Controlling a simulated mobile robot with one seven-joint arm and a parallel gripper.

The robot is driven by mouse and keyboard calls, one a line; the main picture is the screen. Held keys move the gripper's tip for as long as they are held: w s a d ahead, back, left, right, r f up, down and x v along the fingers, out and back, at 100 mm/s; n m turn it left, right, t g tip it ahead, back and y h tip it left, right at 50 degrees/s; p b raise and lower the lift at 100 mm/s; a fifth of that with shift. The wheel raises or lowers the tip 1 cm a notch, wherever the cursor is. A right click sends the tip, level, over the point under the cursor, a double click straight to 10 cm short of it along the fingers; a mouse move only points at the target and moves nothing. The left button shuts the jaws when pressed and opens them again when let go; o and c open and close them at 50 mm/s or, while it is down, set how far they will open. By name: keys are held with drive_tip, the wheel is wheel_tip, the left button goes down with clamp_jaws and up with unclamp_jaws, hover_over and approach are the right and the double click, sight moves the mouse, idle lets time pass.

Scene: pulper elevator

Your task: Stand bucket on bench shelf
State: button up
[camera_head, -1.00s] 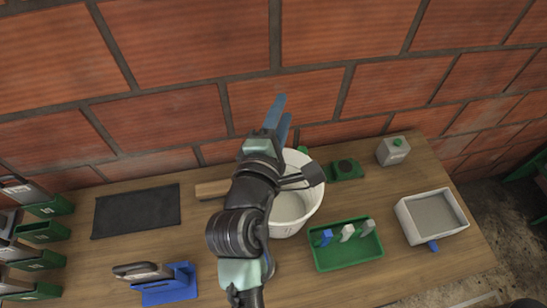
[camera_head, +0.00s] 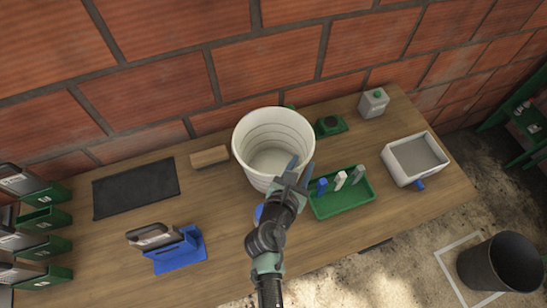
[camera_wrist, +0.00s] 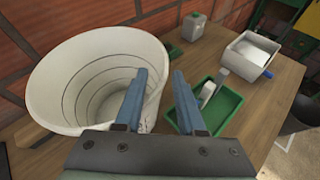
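A large white bucket (camera_head: 250,132) stands upright and empty on the wooden bench (camera_head: 225,235), near the brick wall. My gripper (camera_head: 302,168) is at the bucket's front right side. In the wrist view, my gripper's two blue fingers (camera_wrist: 163,85) are apart. The left finger overlaps the inside of the bucket (camera_wrist: 60,95), and the right finger is outside it. The near right part of the rim shows between them; whether a finger touches it I cannot tell. No separate bench shelf can be made out.
A green tray (camera_head: 343,203) with upright clips lies just right of my gripper. Behind it are a green device (camera_head: 330,126) and a grey canister (camera_head: 373,103). A grey-white bin (camera_head: 439,155) stands at right. A wooden block (camera_head: 210,157) lies left of the bucket.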

drive_tip(key=shift+x, duration=2.75)
drive_tip(key=shift+d, duration=0.15)
clamp_jaws()
